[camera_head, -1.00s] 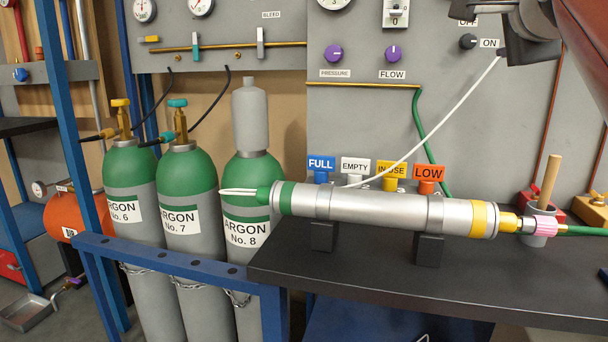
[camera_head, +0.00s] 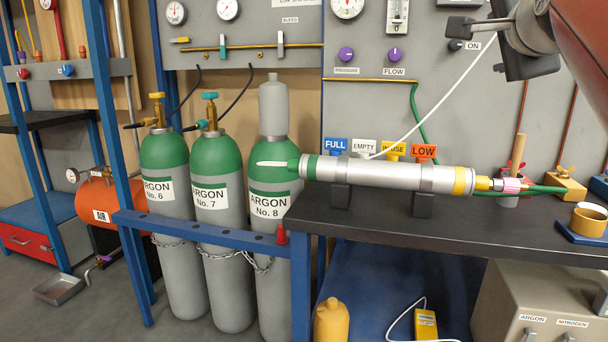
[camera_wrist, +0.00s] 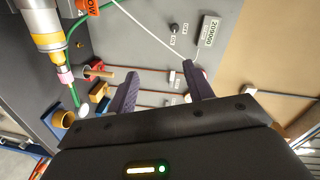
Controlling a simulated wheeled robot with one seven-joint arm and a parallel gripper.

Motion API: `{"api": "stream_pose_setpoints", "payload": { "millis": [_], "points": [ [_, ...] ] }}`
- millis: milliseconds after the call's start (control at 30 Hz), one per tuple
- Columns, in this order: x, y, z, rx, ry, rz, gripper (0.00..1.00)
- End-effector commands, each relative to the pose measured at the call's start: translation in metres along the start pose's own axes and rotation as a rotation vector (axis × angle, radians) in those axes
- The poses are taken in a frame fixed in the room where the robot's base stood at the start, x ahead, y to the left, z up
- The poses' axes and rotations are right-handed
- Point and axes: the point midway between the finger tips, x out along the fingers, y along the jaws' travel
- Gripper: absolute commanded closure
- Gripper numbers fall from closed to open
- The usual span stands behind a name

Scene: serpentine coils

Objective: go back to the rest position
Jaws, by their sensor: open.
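My gripper (camera_wrist: 160,88) shows in the wrist view with its two dark fingers apart and nothing between them. It points toward the grey panel (camera_wrist: 140,40). In the head view, part of my gripper (camera_head: 470,27) is at the upper right, in front of the panel and above the bench. It is clear of the silver cylinder (camera_head: 385,174) that lies on two black supports on the bench. The cylinder also shows at the upper left of the wrist view (camera_wrist: 42,22).
The black bench (camera_head: 450,222) runs across the right. Three green-topped argon bottles (camera_head: 212,210) stand chained behind a blue rail (camera_head: 205,233) at left. A yellow cup (camera_head: 590,220) sits on the bench's right end. A white line crosses the panel near my gripper. The floor at lower left is mostly clear.

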Motion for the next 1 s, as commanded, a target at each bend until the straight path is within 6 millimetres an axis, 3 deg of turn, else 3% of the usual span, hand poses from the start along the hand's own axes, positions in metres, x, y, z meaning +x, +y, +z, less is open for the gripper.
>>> {"api": "stream_pose_setpoints", "payload": {
  "millis": [267, 467, 567, 667, 800, 900, 1000],
  "points": [
    [-0.007, 0.048, 0.034, -0.156, -0.085, 0.100, 0.49],
    [-0.020, 0.107, 0.072, -0.343, -0.200, 0.201, 0.49],
    [-0.033, 0.149, 0.097, -0.470, -0.286, 0.259, 0.49],
    [-0.054, 0.204, 0.128, -0.635, -0.407, 0.321, 0.49],
    [-0.096, 0.292, 0.171, -0.894, -0.620, 0.390, 0.49],
    [-0.127, 0.348, 0.193, -1.053, -0.763, 0.414, 0.49],
    [-0.152, 0.391, 0.207, -1.173, -0.879, 0.425, 0.49]
  ]
}}
